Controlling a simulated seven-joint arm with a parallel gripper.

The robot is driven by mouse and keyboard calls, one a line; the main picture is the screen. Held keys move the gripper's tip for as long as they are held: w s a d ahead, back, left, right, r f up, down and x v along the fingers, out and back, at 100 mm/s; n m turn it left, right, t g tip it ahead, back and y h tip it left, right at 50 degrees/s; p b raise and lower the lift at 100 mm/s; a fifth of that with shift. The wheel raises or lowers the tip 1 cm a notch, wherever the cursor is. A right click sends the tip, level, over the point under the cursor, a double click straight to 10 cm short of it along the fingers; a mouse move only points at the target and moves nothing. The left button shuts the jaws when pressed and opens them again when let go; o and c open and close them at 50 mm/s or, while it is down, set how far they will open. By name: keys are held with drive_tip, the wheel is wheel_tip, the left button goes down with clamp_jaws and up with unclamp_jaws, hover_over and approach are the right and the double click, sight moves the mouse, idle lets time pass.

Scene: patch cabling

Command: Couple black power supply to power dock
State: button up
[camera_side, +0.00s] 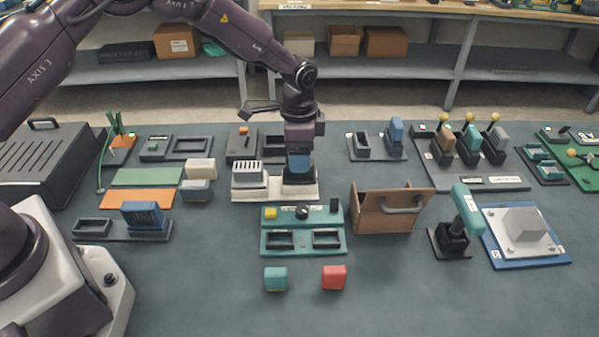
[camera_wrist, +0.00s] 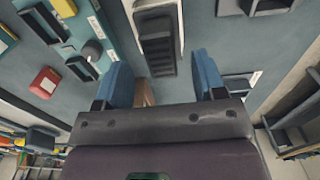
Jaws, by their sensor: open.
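My gripper (camera_side: 299,168) points down over the right end of a white base plate (camera_side: 273,195). In the wrist view my gripper (camera_wrist: 162,64) is open, with one blue finger on each side of a black ribbed block (camera_wrist: 163,45), which looks like the black power supply. No contact shows; I cannot tell how deep the fingers reach around it. In the side view the gripper mostly hides this block, and only its dark lower part (camera_side: 298,190) shows. A pale ribbed unit (camera_side: 249,176) stands beside it on the plate; I cannot tell for certain whether this is the power dock.
A teal board (camera_side: 303,241) with two dark recesses lies in front, and a brown handled box (camera_side: 390,208) stands right. A teal block (camera_side: 275,278) and a red block (camera_side: 334,277) lie near the front. The front mat (camera_side: 400,300) is clear.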

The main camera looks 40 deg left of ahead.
sight(309, 177)
drive_tip(key=shift+f, duration=1.55)
drive_tip(key=shift+c, duration=0.5)
drive_tip(key=c, duration=1)
